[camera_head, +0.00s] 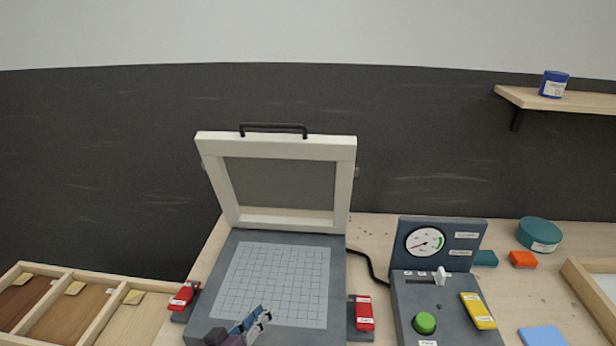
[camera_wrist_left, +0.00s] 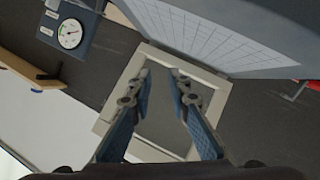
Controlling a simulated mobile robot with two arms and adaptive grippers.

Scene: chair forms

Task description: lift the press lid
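The press lid (camera_head: 342,180) is a pale frame with a dark panel and a black handle (camera_head: 273,127) on its top edge. It stands raised, tilted back behind the dark grey press base (camera_head: 210,300), whose bed carries a gridded sheet (camera_head: 275,280). My left gripper (camera_head: 262,313) is over the front of the bed, apart from the lid and handle. In the left wrist view its two blue fingers (camera_wrist_left: 160,85) are spread with nothing between them, and the lid frame (camera_wrist_left: 215,95) shows beyond. My right gripper is not in view.
Red clamps (camera_head: 184,296) and (camera_head: 364,312) flank the base. A control box (camera_head: 440,300) with a gauge (camera_head: 425,242) stands to the right, a black cable running behind it. A divided wooden tray (camera_head: 65,305) is at left. A shelf (camera_head: 560,100) is on the right wall.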

